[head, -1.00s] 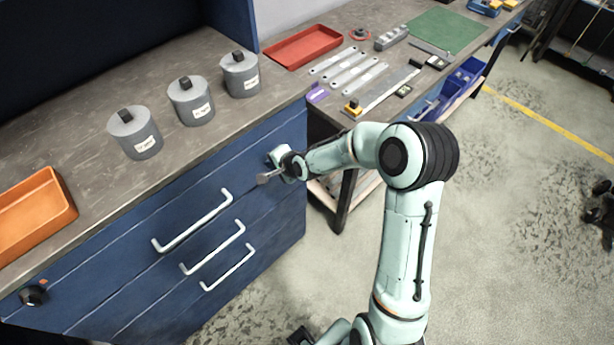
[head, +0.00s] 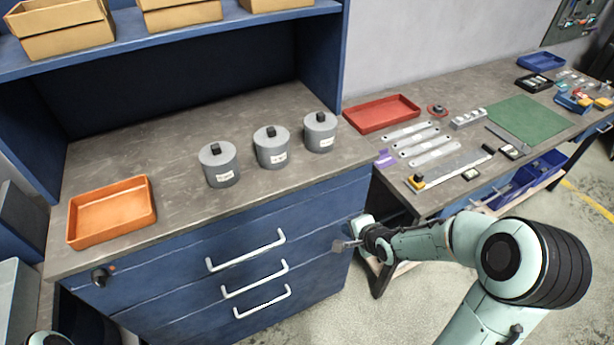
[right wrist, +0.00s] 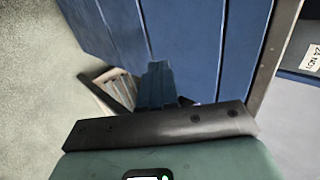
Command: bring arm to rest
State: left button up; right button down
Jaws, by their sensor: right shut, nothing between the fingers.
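My right arm (head: 450,245) reaches in from the lower right in the head view. Its right gripper (head: 339,246) is shut and empty, in front of the right end of the blue drawer cabinet (head: 190,262). It is apart from the white drawer handles (head: 246,250). In the right wrist view, the dark gripper body (right wrist: 160,127) crosses the lower middle, with blue cabinet panels beyond it. My left gripper does not show.
Three lidded grey canisters (head: 220,165) and an orange tray (head: 112,212) stand on the cabinet top. A workbench (head: 455,185) at right holds a red tray (head: 382,114), metal strips and a green mat (head: 527,119). Cardboard-coloured bins (head: 62,30) sit on a shelf above.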

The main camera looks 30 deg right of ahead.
jog(key=shift+s+f, duration=0.1)
jog(key=shift+s, duration=0.1)
jog(key=s+a+f+n+g+y, duration=0.2)
jog(key=s+a+f+n, duration=0.1)
jog(key=a+f, duration=0.4)
jog(key=s+a+f+n+g+y, duration=0.1)
jog(key=s+a+f+n+g, duration=0.15)
jog(key=a+f, duration=0.5)
jog(key=s+a+f+n+g, duration=0.5)
jog(key=s+f+n, duration=0.3)
jog(key=s+f, duration=0.5)
jog(key=shift+s+a+n+y, duration=0.3)
jog(key=shift+s+a+n, duration=0.05)
jog(key=shift+s+a, duration=0.3)
